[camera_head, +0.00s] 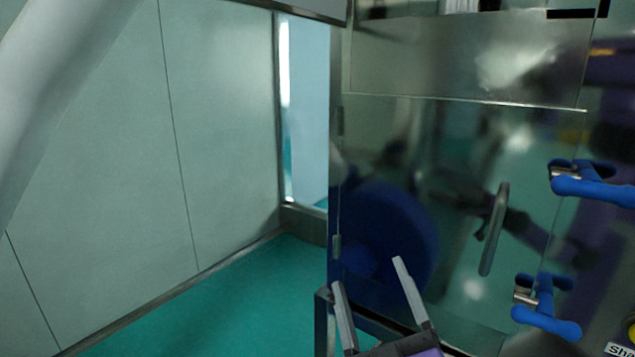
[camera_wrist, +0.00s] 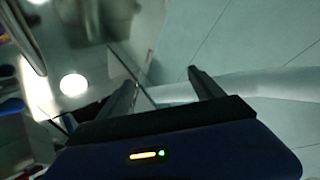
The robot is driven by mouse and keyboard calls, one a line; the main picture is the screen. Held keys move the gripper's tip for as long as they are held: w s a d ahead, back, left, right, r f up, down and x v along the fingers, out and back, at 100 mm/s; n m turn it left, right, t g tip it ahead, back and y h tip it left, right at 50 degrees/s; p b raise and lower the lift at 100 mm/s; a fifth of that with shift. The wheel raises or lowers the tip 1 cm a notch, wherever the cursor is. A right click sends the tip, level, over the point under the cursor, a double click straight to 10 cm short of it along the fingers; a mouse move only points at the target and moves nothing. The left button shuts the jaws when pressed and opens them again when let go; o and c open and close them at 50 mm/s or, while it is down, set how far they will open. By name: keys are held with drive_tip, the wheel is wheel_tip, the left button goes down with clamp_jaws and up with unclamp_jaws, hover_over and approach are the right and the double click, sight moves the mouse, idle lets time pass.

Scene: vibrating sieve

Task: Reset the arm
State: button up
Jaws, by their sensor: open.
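My gripper (camera_head: 371,273) shows at the bottom centre of the head view, its two grey fingers spread apart with nothing between them. It is in front of the lower part of a shiny metal cabinet door (camera_head: 400,130). In the wrist view my gripper (camera_wrist: 162,78) is also open and empty, with pale panels and a reflective surface beyond it. A pale arm link of mine crosses the upper left of the head view.
The cabinet door has a metal handle (camera_head: 494,230) and blue latches, an upper one (camera_head: 590,188) and a lower one (camera_head: 545,315), at the right. A pale panelled wall (camera_head: 215,130) stands at the left. Green floor (camera_head: 240,300) between wall and cabinet is clear.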

drive_tip(key=s+d+f+m+g+h, duration=0.1)
drive_tip(key=s+d+f+m+g, duration=0.1)
drive_tip(key=s+f, duration=0.5)
drive_tip(key=s+d+f+m+g+h, duration=0.2)
drive_tip(key=s+d+f, duration=0.4)
drive_tip(key=s, duration=1.2)
drive_tip(key=s+d+f+m+g+h+b, duration=0.1)
drive_tip(key=s+d+f+m+g, duration=0.2)
drive_tip(key=s+f, duration=0.7)
drive_tip(key=s+d+m, duration=0.1)
drive_tip(key=s, duration=0.1)
drive_tip(key=shift+s+d+m+g, duration=0.15)
drive_tip(key=shift+s+m+g, duration=0.15)
drive_tip(key=shift+s, duration=0.1)
drive_tip(key=shift+f, duration=0.1)
